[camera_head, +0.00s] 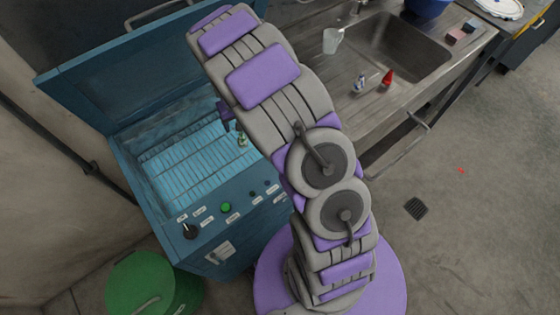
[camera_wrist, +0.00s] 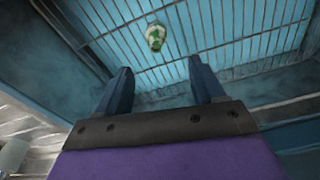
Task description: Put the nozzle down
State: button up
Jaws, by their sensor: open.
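The nozzle (camera_head: 242,139) is a small piece with green and pale parts, standing on the slatted rack (camera_head: 190,170) inside the blue open-topped cabinet. In the wrist view the nozzle (camera_wrist: 155,38) sits on the wire rack (camera_wrist: 240,25), beyond the fingertips and roughly centred between them. My gripper (camera_wrist: 161,72) is open, with nothing between its two dark fingers. The nozzle is apart from both fingers. In the head view only a little of my gripper (camera_head: 226,114) shows at the cabinet opening, partly hidden by my arm.
The cabinet's blue lid (camera_head: 130,75) stands raised at the back. Its front panel (camera_head: 235,215) carries knobs and labels. A green drum (camera_head: 145,285) stands at front left. A steel sink counter (camera_head: 400,60) holds a cup (camera_head: 332,40) and a red-capped bottle (camera_head: 387,78).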

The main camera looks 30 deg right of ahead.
jog(key=s+r+g, duration=0.2)
jog(key=s+r, duration=1.5)
jog(key=s+d+r, duration=0.1)
jog(key=s+r, duration=0.2)
jog(key=s, duration=0.8)
jog(key=s+r+g, duration=0.1)
jog(key=s+r, duration=0.3)
jog(key=s, duration=0.7)
jog(key=shift+d, duration=0.35)
jog(key=shift+a, duration=0.4)
jog(key=shift+c, duration=0.2)
